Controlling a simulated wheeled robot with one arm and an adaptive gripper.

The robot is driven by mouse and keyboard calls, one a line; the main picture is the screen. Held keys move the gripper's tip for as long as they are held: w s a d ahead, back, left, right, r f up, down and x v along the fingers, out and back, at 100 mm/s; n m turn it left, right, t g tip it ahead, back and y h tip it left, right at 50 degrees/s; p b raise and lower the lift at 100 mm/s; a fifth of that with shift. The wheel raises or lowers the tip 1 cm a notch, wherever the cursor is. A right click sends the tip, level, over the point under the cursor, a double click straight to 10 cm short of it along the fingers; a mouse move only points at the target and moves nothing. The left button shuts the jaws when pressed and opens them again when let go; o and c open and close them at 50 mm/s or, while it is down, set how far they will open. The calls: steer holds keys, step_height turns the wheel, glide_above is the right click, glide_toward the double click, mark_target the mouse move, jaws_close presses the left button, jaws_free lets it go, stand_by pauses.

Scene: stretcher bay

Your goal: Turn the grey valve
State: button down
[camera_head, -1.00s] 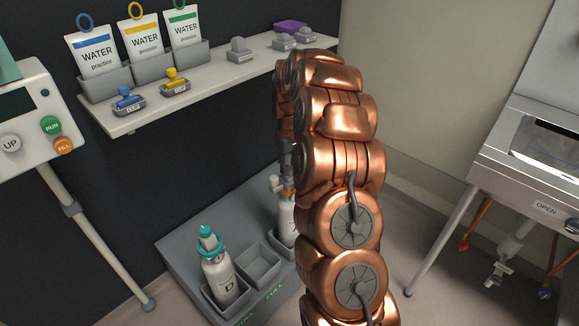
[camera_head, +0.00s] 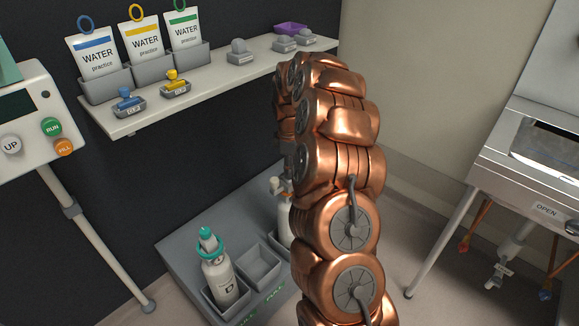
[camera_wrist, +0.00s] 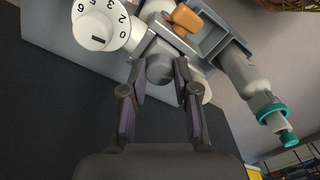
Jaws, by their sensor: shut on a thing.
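In the wrist view, the grey valve (camera_wrist: 160,72) appears as a rounded grey knob between the two fingers of my gripper (camera_wrist: 160,85). The fingers sit on either side of it and are shut on it. A white numbered dial (camera_wrist: 100,22) is just up and left of the knob, and an orange part (camera_wrist: 186,17) is up and right. A white bottle (camera_head: 283,217) shows only partly beside the arm.
A bottle with a teal collar (camera_head: 220,277) stands in the grey floor rack (camera_head: 185,255), beside an empty compartment (camera_head: 260,265). A shelf (camera_head: 210,84) with water pouches runs above.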

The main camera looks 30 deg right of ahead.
steer(key=shift+n, duration=0.3)
stand_by(0.4)
steer(key=c, duration=0.9)
jaws_free()
steer(key=shift+o, duration=0.2)
steer(key=shift+r, duration=0.1)
step_height(320, 180, up, 12)
